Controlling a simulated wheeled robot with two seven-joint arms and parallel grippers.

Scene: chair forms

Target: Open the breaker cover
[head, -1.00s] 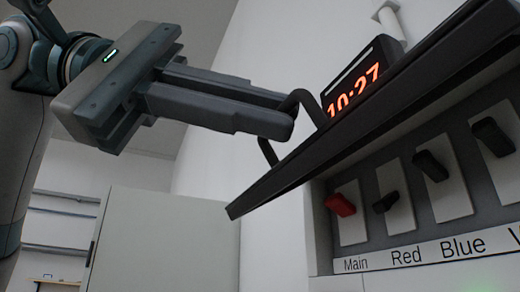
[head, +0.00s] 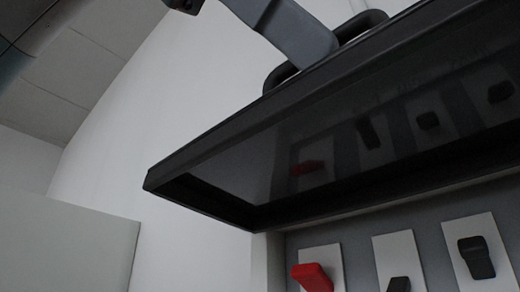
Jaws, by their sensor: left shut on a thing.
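The black breaker cover (head: 165,182) stands swung out and up from the breaker box in the head view, its glossy underside facing me. Its black handle (head: 277,76) is on the upper face near the outer edge. The fingers of my left gripper (head: 312,50) are shut on this handle; the rest of the gripper is cut off at the top. Below the cover, a red switch (head: 312,277) and dark switches (head: 476,258) on white plates are exposed. My right gripper is not in view.
The box's pale side edge (head: 267,265) shows below the cover. A grey cabinet (head: 65,245) stands at lower left, with white wall (head: 165,110) behind. The space left of the cover is free.

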